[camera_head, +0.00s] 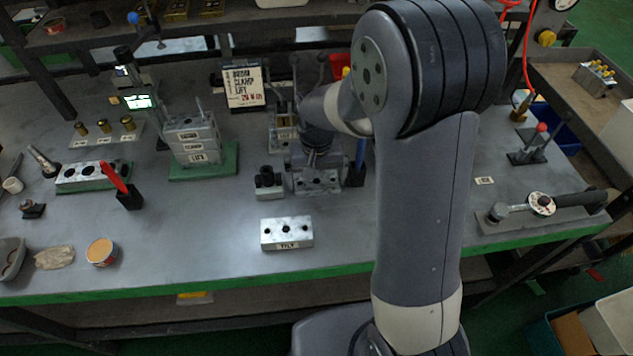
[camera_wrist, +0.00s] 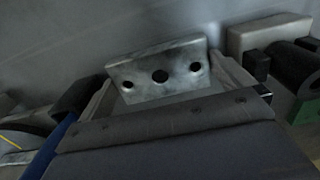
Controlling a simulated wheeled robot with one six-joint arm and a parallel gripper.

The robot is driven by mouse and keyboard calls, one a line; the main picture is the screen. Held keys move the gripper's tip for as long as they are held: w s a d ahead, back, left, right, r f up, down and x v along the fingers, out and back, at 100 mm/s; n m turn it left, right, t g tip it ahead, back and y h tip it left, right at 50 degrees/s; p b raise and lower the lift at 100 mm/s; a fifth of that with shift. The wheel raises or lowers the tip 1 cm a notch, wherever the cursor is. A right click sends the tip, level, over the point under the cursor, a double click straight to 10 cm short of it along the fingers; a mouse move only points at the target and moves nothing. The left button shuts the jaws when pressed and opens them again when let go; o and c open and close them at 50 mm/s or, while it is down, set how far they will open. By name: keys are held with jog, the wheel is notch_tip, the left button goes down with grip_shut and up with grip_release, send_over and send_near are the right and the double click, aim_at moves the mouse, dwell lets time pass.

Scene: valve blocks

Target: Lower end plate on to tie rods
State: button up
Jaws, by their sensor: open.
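My gripper (camera_head: 314,158) is low over the back middle of the bench, partly hidden by my arm in the head view. It is open. A metal block with holes (camera_head: 318,181) is just below and in front of it. In the wrist view, a metal plate with three holes (camera_wrist: 160,76) shows just past the gripper body; I cannot tell whether the fingers touch it. Another holed plate with a label (camera_head: 286,234) lies near the front edge. A stack of metal blocks (camera_head: 196,142) on a green base has thin rods above it. I cannot tell which plate is the end plate.
A small block with black knobs (camera_head: 268,183) is left of my gripper, and a blue-handled tool (camera_head: 358,155) is on its right. A sign (camera_head: 243,88) stands behind. A red-handled tool (camera_head: 113,178) stands at left. The bench front is mostly clear around the labelled plate.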

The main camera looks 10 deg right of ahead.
jog(key=c, duration=0.7)
jog(key=shift+c, duration=0.3)
jog(key=shift+r, duration=0.15)
